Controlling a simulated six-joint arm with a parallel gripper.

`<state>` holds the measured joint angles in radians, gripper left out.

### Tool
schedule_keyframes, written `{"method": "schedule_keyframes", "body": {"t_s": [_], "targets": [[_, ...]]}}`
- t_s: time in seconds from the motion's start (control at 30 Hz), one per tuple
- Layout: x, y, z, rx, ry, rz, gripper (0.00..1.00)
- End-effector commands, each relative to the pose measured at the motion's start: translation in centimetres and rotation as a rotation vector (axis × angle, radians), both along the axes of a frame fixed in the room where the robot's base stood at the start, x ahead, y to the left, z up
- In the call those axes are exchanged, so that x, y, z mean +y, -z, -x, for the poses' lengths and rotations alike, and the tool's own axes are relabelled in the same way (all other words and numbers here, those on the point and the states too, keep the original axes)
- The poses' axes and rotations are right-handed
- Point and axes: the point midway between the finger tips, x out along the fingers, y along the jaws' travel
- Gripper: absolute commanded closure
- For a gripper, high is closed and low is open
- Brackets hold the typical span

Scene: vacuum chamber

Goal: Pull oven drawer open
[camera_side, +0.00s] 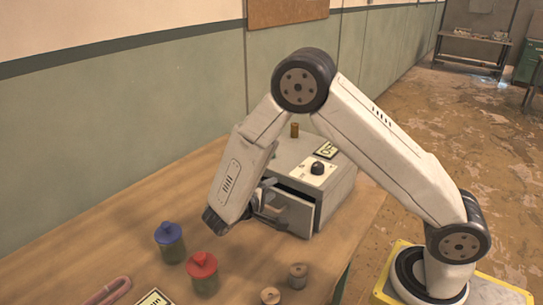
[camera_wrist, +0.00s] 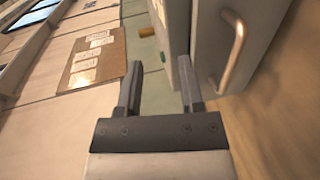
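The oven (camera_side: 338,190) is a grey box with a black knob on top, standing on the wooden table. Its drawer (camera_side: 293,213) is partly pulled out, with a dark gap above its front panel. In the wrist view the drawer front (camera_wrist: 212,35) is at the right, with a curved metal handle (camera_wrist: 236,55) on it. My gripper (camera_side: 264,200) is close to the drawer front in the side view, where its fingers are partly hidden. In the wrist view my gripper (camera_wrist: 160,85) is open and nothing is between its fingertips. The handle lies to the right of both fingers.
A blue-lidded jar (camera_side: 171,242) and a red-lidded jar (camera_side: 203,273) stand on the table (camera_side: 110,245) near my wrist. Small round pieces (camera_side: 298,275) and a pink tube (camera_side: 108,292) lie toward the front. A brown cylinder (camera_side: 294,130) is at the oven's back.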

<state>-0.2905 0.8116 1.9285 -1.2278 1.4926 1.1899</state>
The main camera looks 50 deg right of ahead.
Motion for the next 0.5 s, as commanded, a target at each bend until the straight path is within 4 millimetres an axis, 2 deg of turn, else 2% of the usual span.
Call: {"method": "schedule_keyframes", "body": {"t_s": [0.5], "targets": [[0.8,-2.7,6.5,0.001,-0.001,-0.004,0.5]]}}
